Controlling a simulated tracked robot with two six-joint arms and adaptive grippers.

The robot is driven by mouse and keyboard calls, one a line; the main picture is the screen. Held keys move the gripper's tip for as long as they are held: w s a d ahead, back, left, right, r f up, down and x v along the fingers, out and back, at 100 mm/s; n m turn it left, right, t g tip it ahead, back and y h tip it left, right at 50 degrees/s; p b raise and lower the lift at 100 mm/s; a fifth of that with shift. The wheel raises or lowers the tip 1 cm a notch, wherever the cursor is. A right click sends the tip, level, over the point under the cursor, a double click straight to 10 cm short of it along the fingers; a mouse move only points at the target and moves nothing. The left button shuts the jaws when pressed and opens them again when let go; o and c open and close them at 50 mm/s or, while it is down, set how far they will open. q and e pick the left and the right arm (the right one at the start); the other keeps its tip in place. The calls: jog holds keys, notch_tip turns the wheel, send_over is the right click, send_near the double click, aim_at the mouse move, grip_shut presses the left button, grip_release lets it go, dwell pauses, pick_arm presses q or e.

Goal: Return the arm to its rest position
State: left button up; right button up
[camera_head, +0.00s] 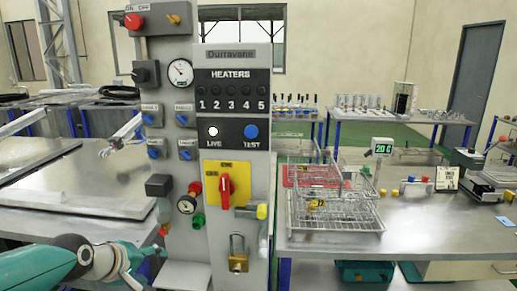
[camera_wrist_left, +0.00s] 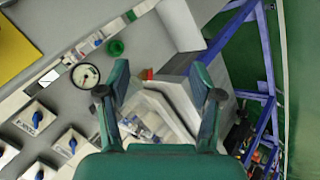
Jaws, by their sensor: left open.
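My left gripper (camera_head: 128,262) shows at the lower left of the head view, at the end of my green arm (camera_head: 40,270). It is in front of the lower left part of the grey control panel (camera_head: 184,235). In the left wrist view its two green fingers (camera_wrist_left: 159,72) are spread wide apart with nothing held between them. Behind them are a pale box-like part and the panel, with a round gauge (camera_wrist_left: 86,76) to the left of the fingers. My right gripper is in neither view.
The panel carries a red switch on a yellow plate (camera_head: 213,170), a brass padlock (camera_head: 238,262) and several knobs. A wire rack (camera_head: 366,231) stands on the metal table (camera_head: 440,245) at right. Metal benches (camera_head: 70,225) lie at left.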

pick_arm(q)
jog(key=s+d+f+m+g, duration=0.1)
jog(key=s+d+f+g, duration=0.15)
jog(key=f, duration=0.55)
jog(key=s+d+f+g+h, duration=0.1)
jog(key=s+d+f, duration=0.15)
jog(key=f, duration=0.65)
jog(key=s+d+f+m+g, duration=0.1)
jog(key=s+f+g, duration=0.15)
jog(key=f, duration=0.55)
jog(key=s+d+f+m+g, duration=0.1)
jog(key=s+d+f+m, duration=0.2)
jog(key=s+f, duration=0.4)
jog(key=s+d+f+m, duration=0.3)
jog(key=s+f, duration=0.4)
jog(key=s, duration=0.4)
jog(key=shift+s+d+g+h, duration=0.3)
jog(key=shift+g, duration=0.1)
